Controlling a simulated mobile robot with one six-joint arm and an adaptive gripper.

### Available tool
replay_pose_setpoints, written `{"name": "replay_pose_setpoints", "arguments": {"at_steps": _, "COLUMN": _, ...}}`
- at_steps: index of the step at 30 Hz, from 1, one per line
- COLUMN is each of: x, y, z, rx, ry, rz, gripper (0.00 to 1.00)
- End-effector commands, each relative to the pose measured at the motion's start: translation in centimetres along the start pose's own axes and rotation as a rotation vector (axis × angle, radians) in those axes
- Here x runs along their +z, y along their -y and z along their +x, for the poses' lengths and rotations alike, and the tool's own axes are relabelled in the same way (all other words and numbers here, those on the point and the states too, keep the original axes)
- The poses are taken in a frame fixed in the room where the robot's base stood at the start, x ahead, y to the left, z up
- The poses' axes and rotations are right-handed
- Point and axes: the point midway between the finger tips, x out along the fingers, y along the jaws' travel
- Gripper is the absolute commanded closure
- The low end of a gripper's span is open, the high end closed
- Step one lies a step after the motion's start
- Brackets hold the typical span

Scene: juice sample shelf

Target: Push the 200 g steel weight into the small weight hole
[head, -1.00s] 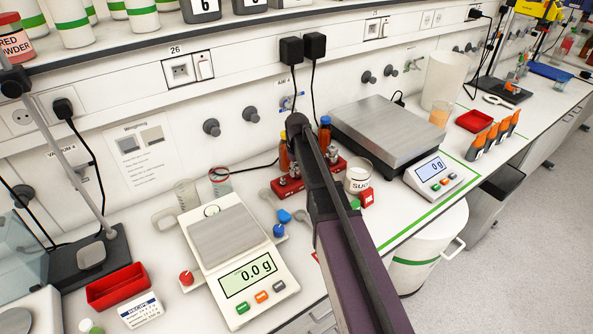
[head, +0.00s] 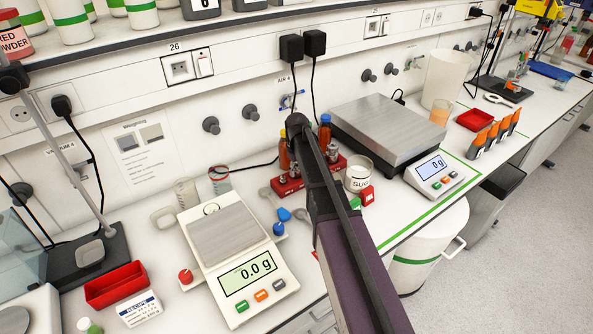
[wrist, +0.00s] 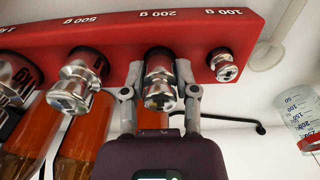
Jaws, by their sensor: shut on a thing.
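The 200 g steel weight (wrist: 160,80) is a shiny metal cylinder with a dark band, at the "200 g" label of the red weight rack (wrist: 120,27) in the wrist view. My gripper (wrist: 160,72) is shut on it, one finger on each side. The weight overlaps the rack's edge in this view; its lower end and the small weight hole are hidden, so I cannot tell how deep it sits. In the head view my arm covers the gripper and much of the red rack (head: 289,186).
The 100 g weight (wrist: 223,64) and the 500 g weight (wrist: 78,80) stand either side. Orange bottles (wrist: 88,135) are close to the rack. A small balance (head: 226,232) reads 0.0 g; a sugar jar (head: 358,174) and a large scale (head: 388,133) stand right.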

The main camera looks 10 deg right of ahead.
Motion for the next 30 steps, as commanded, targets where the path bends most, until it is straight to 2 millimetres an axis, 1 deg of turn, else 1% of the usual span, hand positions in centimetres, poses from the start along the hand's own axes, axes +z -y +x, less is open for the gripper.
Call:
{"name": "replay_pose_setpoints", "arguments": {"at_steps": 18, "x": 0.0, "y": 0.0, "z": 1.03, "rx": 0.0, "ry": 0.0, "rz": 0.0, "gripper": 1.0}}
{"name": "replay_pose_setpoints", "arguments": {"at_steps": 30, "x": 0.03, "y": 0.02, "z": 0.2, "rx": 0.0, "ry": 0.001, "rz": 0.0, "gripper": 1.0}}
